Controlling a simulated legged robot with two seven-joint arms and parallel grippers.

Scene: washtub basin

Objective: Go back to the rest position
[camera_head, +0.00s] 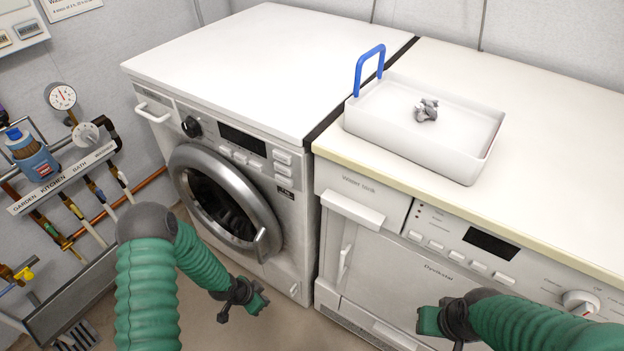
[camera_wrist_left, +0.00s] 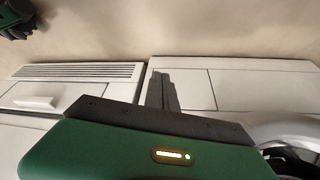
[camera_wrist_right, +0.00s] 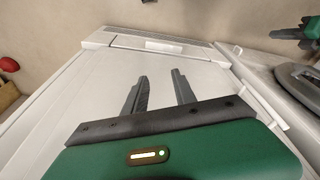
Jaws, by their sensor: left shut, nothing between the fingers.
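My left gripper (camera_head: 243,300) hangs low in front of the washing machine (camera_head: 240,160), clear of the door. In the left wrist view its fingers (camera_wrist_left: 160,88) are together with nothing between them. My right gripper (camera_head: 445,320) is in front of the dryer (camera_head: 390,270), below its control panel. In the right wrist view its two fingers (camera_wrist_right: 158,82) stand apart, with nothing between them. Both arms are bent and hold nothing. In the head view the fingertips of both grippers are small and hard to make out.
A white basin (camera_head: 390,137) with a blue handle (camera_head: 369,68) stands on the dryer top; a small grey crumpled thing (camera_head: 426,110) lies in it. The washing machine's top is bare. Pipes, a gauge (camera_head: 61,96) and a blue bottle (camera_head: 32,156) are on the left wall.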

